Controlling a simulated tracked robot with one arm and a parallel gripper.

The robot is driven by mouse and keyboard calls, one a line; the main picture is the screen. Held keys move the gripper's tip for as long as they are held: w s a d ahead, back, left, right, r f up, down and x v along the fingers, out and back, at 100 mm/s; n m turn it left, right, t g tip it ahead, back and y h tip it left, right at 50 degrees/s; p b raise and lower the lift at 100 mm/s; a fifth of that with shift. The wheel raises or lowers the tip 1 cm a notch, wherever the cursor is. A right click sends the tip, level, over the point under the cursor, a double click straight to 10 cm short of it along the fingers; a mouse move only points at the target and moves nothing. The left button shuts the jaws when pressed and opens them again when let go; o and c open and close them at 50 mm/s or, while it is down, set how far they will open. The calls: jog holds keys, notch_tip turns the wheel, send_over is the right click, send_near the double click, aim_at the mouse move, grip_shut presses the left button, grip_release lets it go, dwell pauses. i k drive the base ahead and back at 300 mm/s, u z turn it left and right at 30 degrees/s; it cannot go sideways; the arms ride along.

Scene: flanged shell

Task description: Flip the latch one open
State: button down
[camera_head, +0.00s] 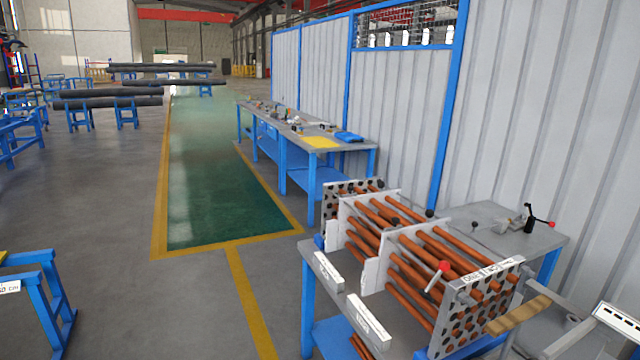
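A lever with a red ball knob (440,271) stands tilted at the near end of a bundle of copper-coloured tubes (410,240). The tubes run through white upright plates and perforated end plates on a grey workbench (545,237) at the lower right. A small label (488,270) lies along the top of the near end plate; its text is too small to read surely. A second lever with a red knob (549,224) is on a black clamp further right on the bench. I cannot tell which of these is latch one. My gripper is not in view.
A wooden-coloured bar (517,315) and a grey surface are at the lower right. A second blue bench (300,135) with small items stands behind, along the corrugated wall (540,120). The floor (120,230) left of the benches is clear; a blue stand (45,300) is at the lower left.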

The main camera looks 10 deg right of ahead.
aim_at(350, 188)
jog(key=i, duration=2.3)
jog(key=z, duration=0.2)
